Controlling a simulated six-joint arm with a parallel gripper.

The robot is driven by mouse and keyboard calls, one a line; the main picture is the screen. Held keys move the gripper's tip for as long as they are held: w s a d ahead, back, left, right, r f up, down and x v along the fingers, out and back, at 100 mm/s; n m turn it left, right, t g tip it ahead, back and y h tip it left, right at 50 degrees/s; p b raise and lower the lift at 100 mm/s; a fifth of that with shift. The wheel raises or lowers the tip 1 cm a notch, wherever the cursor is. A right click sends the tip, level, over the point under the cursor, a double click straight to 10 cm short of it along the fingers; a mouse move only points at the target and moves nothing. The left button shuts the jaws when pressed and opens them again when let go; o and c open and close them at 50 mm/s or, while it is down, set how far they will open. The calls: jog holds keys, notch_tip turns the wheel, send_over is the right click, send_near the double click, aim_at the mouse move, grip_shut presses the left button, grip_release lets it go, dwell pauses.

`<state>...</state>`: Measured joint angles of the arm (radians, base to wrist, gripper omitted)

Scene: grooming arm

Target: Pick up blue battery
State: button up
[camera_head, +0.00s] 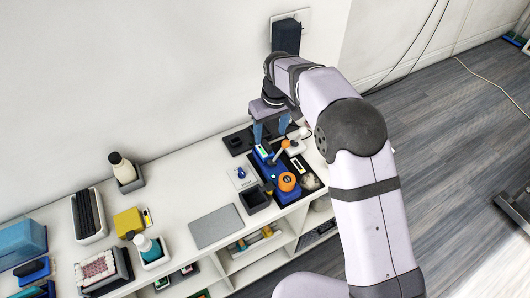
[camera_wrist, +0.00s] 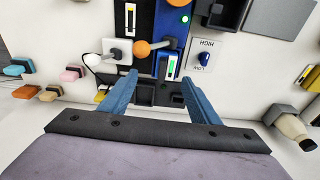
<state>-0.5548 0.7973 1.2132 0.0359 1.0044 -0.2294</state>
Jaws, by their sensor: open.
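A blue block with a pale, green-lit panel, which looks like the blue battery (camera_head: 262,153), stands at the far end of the blue and black station on the counter. In the wrist view the blue battery (camera_wrist: 171,66) shows ahead of the fingers, between their lines and nearer the right finger. My gripper (camera_head: 270,129) has two blue fingers pointing down, just above and behind the battery in the head view. In the wrist view my gripper (camera_wrist: 158,84) is open, with nothing between the fingers. I cannot tell the exact height gap.
A lever with an orange ball (camera_wrist: 142,48) stands close beside the battery. A white plate with a blue HIGH/LOW knob (camera_wrist: 204,58) lies to its right. A black tray (camera_head: 255,200) sits nearby. A grey mat (camera_head: 215,227) lies flat, and the wall is close behind.

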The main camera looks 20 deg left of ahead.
aim_at(264, 149)
jog(key=shift+s+a+f, duration=0.2)
jog(key=shift+a+f, duration=0.05)
jog(key=shift+a, duration=0.3)
jog(key=shift+w+a+f+p, duration=0.15)
jog(key=shift+f+p, duration=0.65)
jog(key=shift+f, duration=1)
jog(key=shift+w+a+f+p, duration=0.1)
jog(key=shift+a+f+p, duration=0.15)
jog(key=shift+f+p, duration=1.05)
jog(key=shift+f+b, duration=0.45)
jog(key=shift+b, duration=0.1)
jog(key=c, duration=1.2)
